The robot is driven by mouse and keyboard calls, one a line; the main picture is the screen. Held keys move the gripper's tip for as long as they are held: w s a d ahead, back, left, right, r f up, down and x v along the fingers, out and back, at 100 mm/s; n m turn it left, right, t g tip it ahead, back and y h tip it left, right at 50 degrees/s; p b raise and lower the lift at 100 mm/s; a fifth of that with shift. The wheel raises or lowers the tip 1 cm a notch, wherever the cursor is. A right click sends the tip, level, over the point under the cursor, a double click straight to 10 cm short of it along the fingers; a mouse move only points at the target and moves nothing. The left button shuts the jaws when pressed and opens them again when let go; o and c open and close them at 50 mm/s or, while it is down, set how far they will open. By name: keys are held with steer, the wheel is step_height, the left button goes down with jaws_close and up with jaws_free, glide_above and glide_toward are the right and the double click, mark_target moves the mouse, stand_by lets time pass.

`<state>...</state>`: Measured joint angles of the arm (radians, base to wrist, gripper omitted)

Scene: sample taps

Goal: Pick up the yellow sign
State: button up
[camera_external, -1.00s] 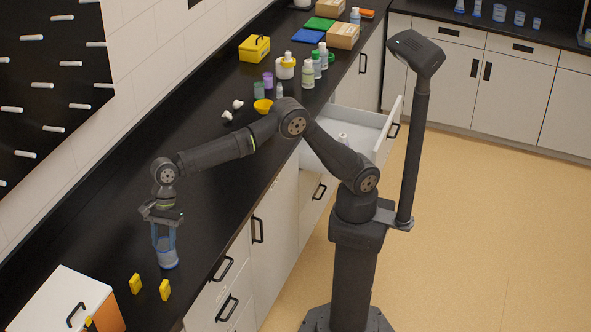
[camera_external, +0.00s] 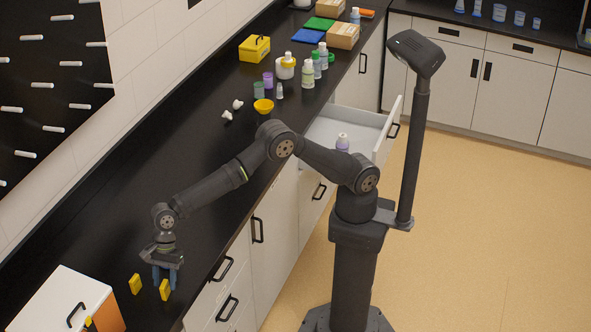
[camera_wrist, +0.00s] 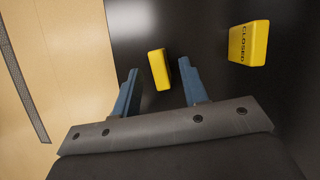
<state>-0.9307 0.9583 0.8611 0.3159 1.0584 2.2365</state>
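Two small yellow signs stand near the front edge of the black counter. The right one (camera_external: 165,291) is at my gripper (camera_external: 164,281); the left one (camera_external: 135,284) stands apart. In the wrist view my gripper (camera_wrist: 158,68) is open, with blue fingers on either side of one yellow sign (camera_wrist: 160,70). I cannot tell whether a finger touches it. The other sign (camera_wrist: 248,43) lies outside the fingers to the right and reads "CLOSED". No lettering shows on the sign between the fingers.
A white cabinet (camera_external: 55,300) with an orange side stands left of the signs. Bottles, a yellow bowl (camera_external: 263,106) and a yellow box (camera_external: 254,48) stand farther back. The counter between is mostly clear.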

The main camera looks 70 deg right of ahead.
mark_target(165, 282)
steer(key=x, duration=0.3)
steer(key=shift+d+f, duration=0.1)
steer(key=shift+f, duration=0.15)
jaws_close()
steer(key=shift+r, duration=0.1)
